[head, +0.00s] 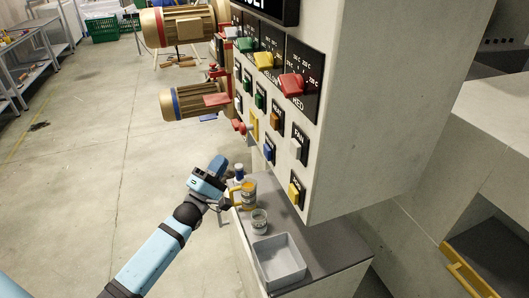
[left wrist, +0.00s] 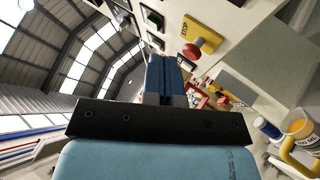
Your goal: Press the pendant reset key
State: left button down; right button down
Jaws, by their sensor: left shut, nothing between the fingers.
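The control panel (head: 330,110) is a pale cabinet side with rows of coloured switches and keys on black plates. I cannot make out a reset label in either view. A red mushroom button (head: 239,127) and a yellow part (head: 253,125) sit on the panel's lower left. In the left wrist view, the red stop button (left wrist: 192,50) sits on a yellow plate marked STOP. My left gripper (head: 219,164) is shut and empty, below and left of the panel, apart from it. Its closed blue fingers (left wrist: 163,75) fill the middle of the left wrist view. My right gripper is not in view.
Two brown motor-like cylinders (head: 183,25) jut out left of the panel. Below the panel, a bench (head: 325,258) holds a grey tray (head: 278,262), a clear cup (head: 259,222) and a beaker of orange liquid (head: 249,195). The floor (head: 90,150) at left is open.

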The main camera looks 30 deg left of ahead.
aim_at(267, 152)
pick_arm(q)
jog(key=w+d+b, duration=0.1)
jog(key=w+d, duration=0.4)
jog(key=w, duration=0.1)
jog(key=shift+w+d+b, duration=0.35)
jog(key=shift+d+b, duration=0.05)
dwell(2.2)
jog(key=shift+w+d, duration=0.3)
jog(key=shift+w+d, duration=0.25)
jog(key=shift+w, duration=0.05)
dwell(0.7)
jog(key=shift+a, duration=0.1)
jog(key=shift+s+a+p, duration=0.3)
jog(key=shift+s+a, duration=0.15)
jog(key=shift+s, duration=0.2)
